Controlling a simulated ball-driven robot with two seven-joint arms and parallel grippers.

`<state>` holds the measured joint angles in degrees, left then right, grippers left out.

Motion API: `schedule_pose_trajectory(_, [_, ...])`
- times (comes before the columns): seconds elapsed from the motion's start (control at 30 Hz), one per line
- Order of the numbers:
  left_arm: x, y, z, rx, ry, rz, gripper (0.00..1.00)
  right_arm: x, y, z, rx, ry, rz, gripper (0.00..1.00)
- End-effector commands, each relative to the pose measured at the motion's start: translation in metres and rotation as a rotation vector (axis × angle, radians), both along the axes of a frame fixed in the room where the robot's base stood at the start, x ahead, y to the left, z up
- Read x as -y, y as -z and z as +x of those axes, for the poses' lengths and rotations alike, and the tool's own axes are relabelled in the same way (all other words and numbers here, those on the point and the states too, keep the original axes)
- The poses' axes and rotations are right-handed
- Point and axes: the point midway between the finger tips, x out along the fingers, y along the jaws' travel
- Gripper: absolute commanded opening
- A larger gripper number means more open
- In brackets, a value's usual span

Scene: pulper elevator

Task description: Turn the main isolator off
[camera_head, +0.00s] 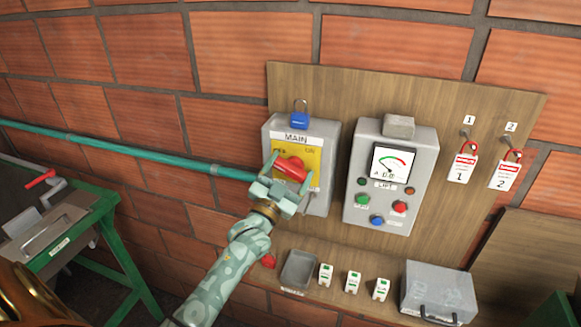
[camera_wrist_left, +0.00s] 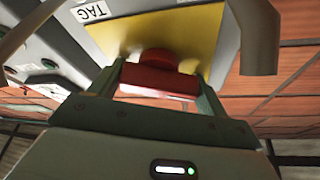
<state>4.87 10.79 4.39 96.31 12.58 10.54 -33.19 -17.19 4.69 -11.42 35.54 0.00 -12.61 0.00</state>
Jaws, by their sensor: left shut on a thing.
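The main isolator (camera_head: 312,205) is a grey box labelled MAIN with a yellow plate (camera_head: 317,160), mounted on a wooden board. Its red rotary handle (camera_head: 291,168) sits at the middle of the plate, slanting down to the right in the head view. My left gripper (camera_head: 286,178) is shut on the handle, with a finger on each side. In the left wrist view the red handle (camera_wrist_left: 157,82) lies between both fingers in front of the yellow plate (camera_wrist_left: 190,35). The gripper hides part of the plate's lettering. My right gripper is not in view.
Two red padlocks with numbered tags (camera_head: 461,168) hang further right. A shelf below holds a tray (camera_head: 298,269), several small devices and a grey case (camera_head: 440,288).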

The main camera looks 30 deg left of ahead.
Motion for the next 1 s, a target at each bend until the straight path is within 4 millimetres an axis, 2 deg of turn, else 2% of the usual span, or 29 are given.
schedule_pose_trajectory(0.2, [0.000, -0.002, 0.000, 0.047, -0.002, -0.180, 0.54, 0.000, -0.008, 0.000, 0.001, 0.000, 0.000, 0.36])
schedule_pose_trajectory(0.5, [-0.001, -0.002, 0.000, 0.090, -0.001, -0.348, 0.54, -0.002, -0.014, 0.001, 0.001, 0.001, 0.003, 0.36])
schedule_pose_trajectory(1.0, [-0.002, -0.002, 0.000, 0.110, -0.001, -0.421, 0.54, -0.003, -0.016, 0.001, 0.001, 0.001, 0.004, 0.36])
